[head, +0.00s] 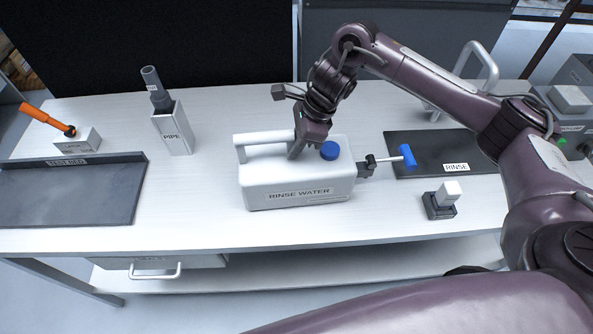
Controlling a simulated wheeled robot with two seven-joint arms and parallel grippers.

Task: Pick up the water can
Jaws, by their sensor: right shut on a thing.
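The water can is a white box-shaped container (300,178) labelled "RINSE WATER", standing upright on the white table. It has a blue cap (330,150) on top, a dark valve and a thin spout with a blue tip (407,155) on its right side. A white bar handle (262,138) runs along its top. My right gripper (297,150) reaches down from above and is shut on the can's handle at its right end. The fingertips are partly hidden behind the wrist. My left gripper is not in view.
A dark "RINSE" mat (430,147) and a small white block on a dark base (440,205) lie to the right. A "PIPE" holder (173,130) stands left. A dark tray (70,192) and an orange-handled tool (45,118) are farther left. A dark panel stands behind.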

